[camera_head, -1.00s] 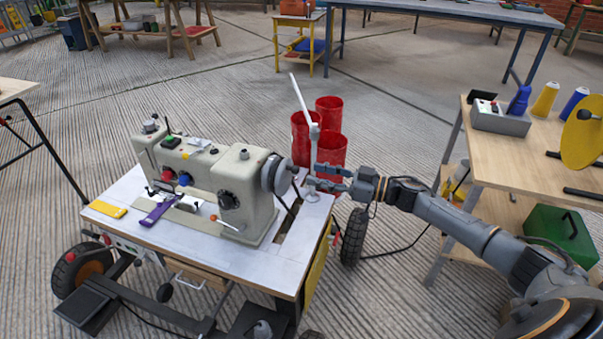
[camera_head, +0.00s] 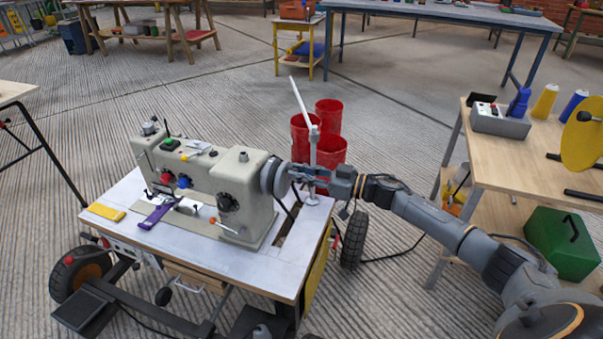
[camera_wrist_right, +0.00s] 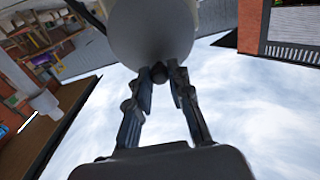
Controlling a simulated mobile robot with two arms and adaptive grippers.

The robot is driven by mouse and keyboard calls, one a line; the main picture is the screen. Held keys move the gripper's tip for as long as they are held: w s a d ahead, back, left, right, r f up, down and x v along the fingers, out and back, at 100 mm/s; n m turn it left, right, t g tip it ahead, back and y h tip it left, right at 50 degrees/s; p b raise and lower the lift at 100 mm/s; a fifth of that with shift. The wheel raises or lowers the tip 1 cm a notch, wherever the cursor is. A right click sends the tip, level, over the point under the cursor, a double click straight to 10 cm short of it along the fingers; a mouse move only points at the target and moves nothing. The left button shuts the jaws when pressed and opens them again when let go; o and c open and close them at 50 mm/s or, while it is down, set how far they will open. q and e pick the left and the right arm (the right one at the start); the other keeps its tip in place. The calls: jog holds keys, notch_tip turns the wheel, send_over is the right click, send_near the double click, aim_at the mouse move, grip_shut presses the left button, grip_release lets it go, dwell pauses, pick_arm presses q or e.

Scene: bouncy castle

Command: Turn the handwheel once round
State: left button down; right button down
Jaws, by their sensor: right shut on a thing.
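The handwheel (camera_head: 269,177) is a grey disc at the right end of the beige sewing machine (camera_head: 237,180), which stands on a white-topped table. In the right wrist view the handwheel (camera_wrist_right: 150,30) fills the top middle, with a small dark knob (camera_wrist_right: 158,72) at its lower edge. My right gripper (camera_head: 291,172) reaches the wheel from the right. In the wrist view its fingertips (camera_wrist_right: 159,78) are shut on the knob from both sides. The far side of the wheel is hidden. My left gripper is not in view.
A white thread stand (camera_head: 313,150) rises close behind my right gripper. Red bins (camera_head: 330,150) stand on the floor behind it. A purple tool (camera_head: 156,214) and a yellow piece (camera_head: 106,212) lie on the sewing table (camera_head: 200,250). A wooden workbench (camera_head: 540,150) stands at the right.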

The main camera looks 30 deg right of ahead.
jog(key=shift+s+a+n, duration=0.1)
jog(key=shift+n, duration=0.2)
